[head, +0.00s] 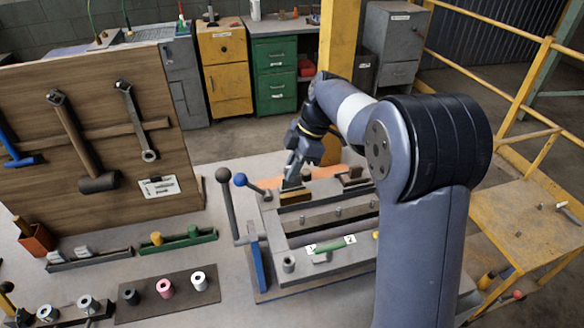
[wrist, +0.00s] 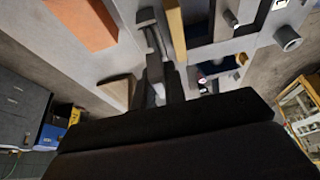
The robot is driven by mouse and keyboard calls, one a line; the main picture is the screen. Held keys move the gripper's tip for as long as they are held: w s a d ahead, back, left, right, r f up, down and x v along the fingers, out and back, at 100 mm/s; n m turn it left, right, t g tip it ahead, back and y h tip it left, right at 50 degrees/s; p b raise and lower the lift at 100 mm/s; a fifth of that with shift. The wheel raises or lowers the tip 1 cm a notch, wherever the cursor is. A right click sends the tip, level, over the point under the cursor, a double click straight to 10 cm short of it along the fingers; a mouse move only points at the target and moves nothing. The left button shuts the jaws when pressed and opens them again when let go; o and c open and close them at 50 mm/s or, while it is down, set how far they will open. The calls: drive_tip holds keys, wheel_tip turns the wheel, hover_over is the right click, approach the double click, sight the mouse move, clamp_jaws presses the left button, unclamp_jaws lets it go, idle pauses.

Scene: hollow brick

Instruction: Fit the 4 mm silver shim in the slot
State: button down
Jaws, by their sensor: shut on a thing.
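My gripper (head: 292,180) points down over the back left of the grey slotted fixture (head: 272,218), just above a brass-coloured block (head: 295,197). In the wrist view my gripper (wrist: 158,80) is shut on a small pale silver piece (wrist: 158,93), which fits the silver shim but shows only in part. Its thickness cannot be read. In the head view the fingers hide it. The fixture has long parallel grooves and number labels at its front. Which groove is the slot, and whether the piece touches it, I cannot tell.
A blue-knobbed lever (head: 240,180) and a dark-knobbed lever (head: 224,176) rise left of my gripper. A green piece (head: 326,247) lies on the fixture's front. Racks and a dark mat (head: 168,294) with rings occupy the left bench. A wooden tool board (head: 95,150) stands behind.

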drive_tip(key=shift+f+b, duration=0.6)
drive_tip(key=shift+f, duration=0.2)
idle(0.4)
drive_tip(key=c, duration=1.4)
unclamp_jaws()
drive_tip(key=shift+o, duration=0.2)
drive_tip(key=v, duration=1)
drive_tip(key=shift+d+r+b, duration=0.2)
drive_tip(key=shift+r+b, duration=0.1)
drive_tip(key=shift+r, duration=0.05)
drive_tip(key=shift+f, duration=0.1)
